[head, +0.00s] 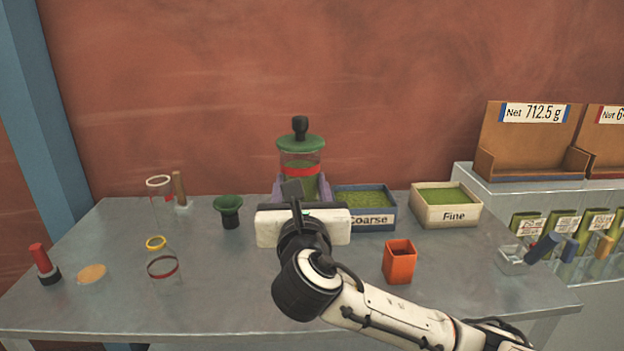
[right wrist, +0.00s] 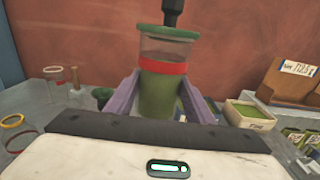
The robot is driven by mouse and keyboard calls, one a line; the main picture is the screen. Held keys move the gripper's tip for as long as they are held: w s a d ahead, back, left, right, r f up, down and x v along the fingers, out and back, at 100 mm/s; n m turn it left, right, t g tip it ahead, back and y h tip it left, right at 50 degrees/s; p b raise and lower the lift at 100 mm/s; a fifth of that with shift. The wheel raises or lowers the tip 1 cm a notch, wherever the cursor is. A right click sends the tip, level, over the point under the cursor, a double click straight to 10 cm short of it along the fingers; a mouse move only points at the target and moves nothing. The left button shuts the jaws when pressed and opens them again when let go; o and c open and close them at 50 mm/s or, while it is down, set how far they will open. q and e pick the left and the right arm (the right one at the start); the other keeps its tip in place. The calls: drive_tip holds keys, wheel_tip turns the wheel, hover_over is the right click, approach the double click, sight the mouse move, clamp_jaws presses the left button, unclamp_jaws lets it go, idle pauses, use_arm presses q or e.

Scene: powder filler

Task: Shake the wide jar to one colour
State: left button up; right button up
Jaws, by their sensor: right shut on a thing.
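The wide jar (head: 301,161) has a clear wall, a red band, a green lid and a black knob on top. It stands upright at the back middle of the table. My right gripper (head: 301,188) is shut on it, with a purple finger on each side. In the right wrist view the jar (right wrist: 164,48) shows green powder up to about the red band. The powder looks one green there, darker toward the right side. The jar's bottom is hidden by my gripper, so I cannot tell whether it touches the table. My left gripper is not in view.
Blue Coarse tray (head: 374,224) and cream Fine tray (head: 445,214) stand right of the jar. An orange cup (head: 399,262) is in front. A green funnel (head: 229,211), a clear yellow-rimmed jar (head: 162,265) and a red-handled tool (head: 43,264) stand left.

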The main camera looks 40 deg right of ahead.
drive_tip(key=d, duration=0.7)
drive_tip(key=a, duration=0.9)
drive_tip(key=shift+r, duration=0.1)
drive_tip(key=d, duration=0.9)
drive_tip(key=a, duration=0.4)
drive_tip(key=shift+a, duration=0.3)
